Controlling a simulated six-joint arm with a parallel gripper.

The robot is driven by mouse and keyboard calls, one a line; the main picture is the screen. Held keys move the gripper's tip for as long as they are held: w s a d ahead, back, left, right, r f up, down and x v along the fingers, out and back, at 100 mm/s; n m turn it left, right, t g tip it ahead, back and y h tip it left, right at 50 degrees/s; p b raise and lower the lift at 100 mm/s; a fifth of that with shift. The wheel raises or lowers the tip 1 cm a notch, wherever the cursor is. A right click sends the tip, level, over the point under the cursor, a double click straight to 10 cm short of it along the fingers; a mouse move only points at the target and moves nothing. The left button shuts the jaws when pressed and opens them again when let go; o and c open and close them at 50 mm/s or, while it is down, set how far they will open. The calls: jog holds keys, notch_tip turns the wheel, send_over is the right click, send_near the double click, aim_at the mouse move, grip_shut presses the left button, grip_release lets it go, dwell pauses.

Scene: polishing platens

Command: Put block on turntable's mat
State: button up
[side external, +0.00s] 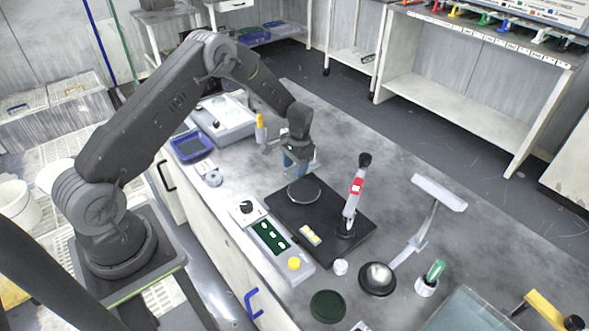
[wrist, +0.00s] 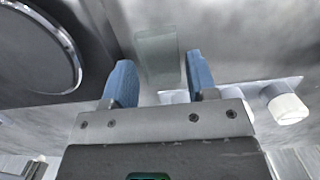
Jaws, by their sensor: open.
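The turntable is a dark round disc with a thin metal rim on a black base plate (side external: 335,225); its mat (side external: 303,189) is the dark top face. The disc also shows at the upper left of the wrist view (wrist: 35,45). A see-through, faintly green block (wrist: 158,58) appears just beyond and between my fingertips in the wrist view; its edges are faint. My gripper (side external: 297,163) has blue fingers pointing down, behind the disc in the side view. The fingers (wrist: 160,75) are apart, with no visible contact on the block.
An upright post with a red label (side external: 355,190) stands on the base plate. A control box with a yellow knob (side external: 270,238) lies in front. A yellow-topped bottle (side external: 260,128) stands left of my gripper. A white cylinder (wrist: 287,105) is right of my fingers.

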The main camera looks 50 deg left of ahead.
jog(key=d+r+t, duration=0.1)
jog(key=d+r, duration=0.2)
jog(key=r, duration=1.7)
jog(key=s+d+r+t, duration=0.2)
jog(key=s+d+r, duration=0.2)
jog(key=s+r, duration=0.3)
jog(key=s+d+r+t, duration=0.1)
jog(key=s+d+r, duration=0.3)
jog(key=s+r, duration=0.3)
jog(key=s, duration=0.3)
jog(key=shift+r+t, duration=0.15)
jog(key=shift+t, duration=0.25)
jog(key=shift+o, duration=0.2)
jog(key=s+d+t, duration=0.2)
jog(key=s, duration=0.9)
jog(key=shift+d, duration=0.4)
jog(key=o, duration=0.3)
jog(key=shift+s, duration=0.2)
jog(key=o, duration=0.4)
jog(key=m+g, duration=0.5)
jog(key=m, duration=1.3)
send_over(293, 171)
notch_tip(293, 171, down, 30)
jog(key=shift+f, duration=0.1)
jog(key=shift+w+d+f, duration=0.1)
jog(key=shift+f, duration=1.35)
jog(key=shift+w+d+f, duration=0.1)
jog(key=shift+f, duration=1.3)
